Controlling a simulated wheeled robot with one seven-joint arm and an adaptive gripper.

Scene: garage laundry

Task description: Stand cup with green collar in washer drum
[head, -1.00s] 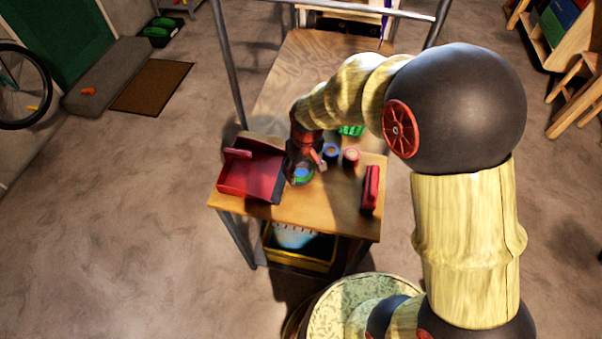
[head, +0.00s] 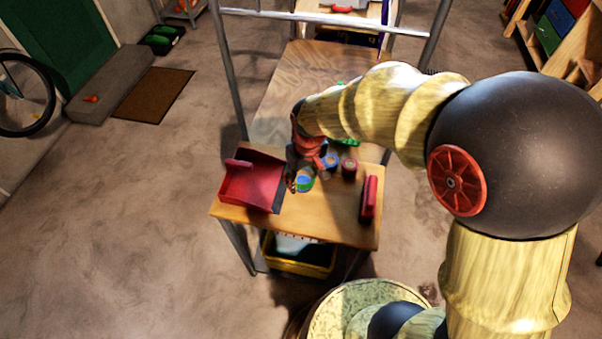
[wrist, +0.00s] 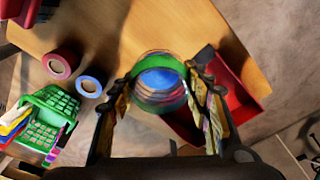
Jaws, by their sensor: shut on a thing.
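The cup with the green collar (head: 304,184) is at the front part of the wooden table, beside the red dustpan-like tray. In the wrist view the cup (wrist: 160,84) shows a green ring and a blue inside between my fingertips. My gripper (head: 297,182) is shut on it, one finger on each side; the same gripper (wrist: 166,80) shows in the wrist view. I cannot tell whether the cup touches the tabletop. I cannot make out the washer drum in either view.
The red tray (head: 248,185) is left of the cup. A blue tape roll (head: 331,162) and a red one (head: 349,168) stand to its right, with a red object (head: 369,198) near the right edge. A green basket-like item (wrist: 46,120) shows in the wrist view. A yellow-rimmed bin (head: 299,267) is below.

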